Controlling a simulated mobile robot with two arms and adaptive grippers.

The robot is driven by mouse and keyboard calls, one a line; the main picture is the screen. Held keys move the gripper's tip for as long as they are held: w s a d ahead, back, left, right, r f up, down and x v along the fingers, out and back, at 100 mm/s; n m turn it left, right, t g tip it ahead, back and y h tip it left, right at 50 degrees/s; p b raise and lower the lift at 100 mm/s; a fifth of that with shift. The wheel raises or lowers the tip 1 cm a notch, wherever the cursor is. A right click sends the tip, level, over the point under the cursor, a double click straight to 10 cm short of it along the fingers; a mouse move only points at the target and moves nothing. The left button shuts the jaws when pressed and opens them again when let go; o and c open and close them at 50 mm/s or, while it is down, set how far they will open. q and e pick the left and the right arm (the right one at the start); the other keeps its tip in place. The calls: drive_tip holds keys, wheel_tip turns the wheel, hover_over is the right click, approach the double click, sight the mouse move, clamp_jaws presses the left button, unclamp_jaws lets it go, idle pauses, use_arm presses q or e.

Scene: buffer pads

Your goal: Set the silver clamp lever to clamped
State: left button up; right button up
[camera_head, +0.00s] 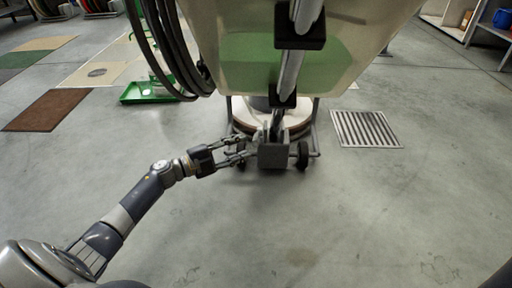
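A floor buffer stands ahead, with a pale green tank (235,55), a silver handle tube (291,75) and a grey block (273,156) at the foot of the handle. A small silvery piece (259,136) shows beside the tube's foot. It may be the clamp lever, but it is too small to tell whether it is clamped. My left gripper (247,149) reaches in from the left, just left of the grey block. Its two fingers are spread, with nothing seen between them. I cannot tell whether a fingertip touches the buffer. My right gripper is out of view.
The buffer has a black wheel (302,155) at its right and a coiled dark cable (165,45) at its left. A green tray (150,92) and a brown pad (42,110) lie left. A floor grate (366,128) lies right. The near concrete floor is clear.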

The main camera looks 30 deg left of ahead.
sight(256, 142)
use_arm(q)
drive_tip(key=b+x, duration=0.2)
drive_tip(key=x, duration=0.3)
drive_tip(key=shift+w+f+b, duration=0.1)
drive_tip(key=shift+f+b, duration=0.05)
drive_tip(key=shift+b, duration=0.15)
drive_tip(key=shift+w+d, duration=0.35)
drive_tip(key=shift+w, duration=0.05)
clamp_jaws()
